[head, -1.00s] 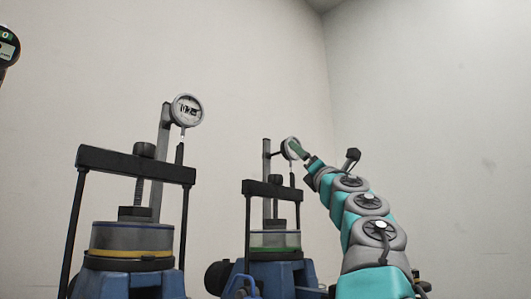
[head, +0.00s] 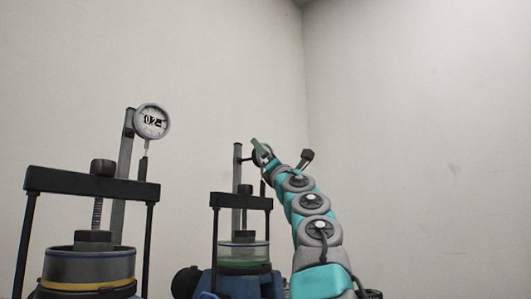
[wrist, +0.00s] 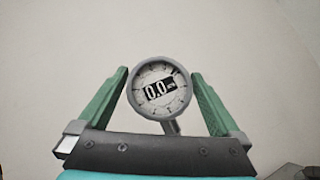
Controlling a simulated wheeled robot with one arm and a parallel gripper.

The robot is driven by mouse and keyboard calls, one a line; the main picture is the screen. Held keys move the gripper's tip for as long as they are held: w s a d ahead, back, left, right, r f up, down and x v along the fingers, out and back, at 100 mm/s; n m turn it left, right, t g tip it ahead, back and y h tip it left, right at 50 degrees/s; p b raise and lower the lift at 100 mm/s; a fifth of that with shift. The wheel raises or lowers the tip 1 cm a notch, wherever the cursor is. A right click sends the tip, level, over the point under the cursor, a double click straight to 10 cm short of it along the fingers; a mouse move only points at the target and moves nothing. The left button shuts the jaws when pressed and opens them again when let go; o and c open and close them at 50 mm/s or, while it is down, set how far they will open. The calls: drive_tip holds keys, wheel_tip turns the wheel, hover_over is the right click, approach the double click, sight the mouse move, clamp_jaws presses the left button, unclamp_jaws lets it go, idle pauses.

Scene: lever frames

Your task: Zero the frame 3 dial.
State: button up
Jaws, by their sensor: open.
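A round gauge dial (wrist: 160,88) with a pale face stands between my gripper's green fingers in the wrist view. Its tilted black window reads 0.0, with a small unit beside it too small to read. My gripper (wrist: 160,77) is open, a finger on each side of the dial; I cannot tell whether either touches it. In the head view my gripper (head: 259,146) is at the dial (head: 263,156) on top of the right lever frame (head: 241,201); the fingers partly hide that dial. No frame number is visible.
A second frame (head: 92,184) stands nearer on the left, with its own dial (head: 152,121) whose window seems to read about 0.2. Below the right dial are a crossbar and a clear cylinder with a green band (head: 243,264). The wall behind is bare.

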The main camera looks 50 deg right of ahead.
drive_tip(key=shift+c, duration=0.2)
drive_tip(key=c, duration=1.1)
drive_tip(key=shift+o, duration=0.2)
drive_tip(key=shift+f+n+t+y, duration=0.1)
drive_tip(key=shift+n+t+y, duration=0.5)
drive_tip(key=shift+n+y, duration=0.8)
drive_tip(key=o, duration=1.1)
drive_tip(key=shift+h+b, duration=0.3)
drive_tip(key=shift+h, duration=0.1)
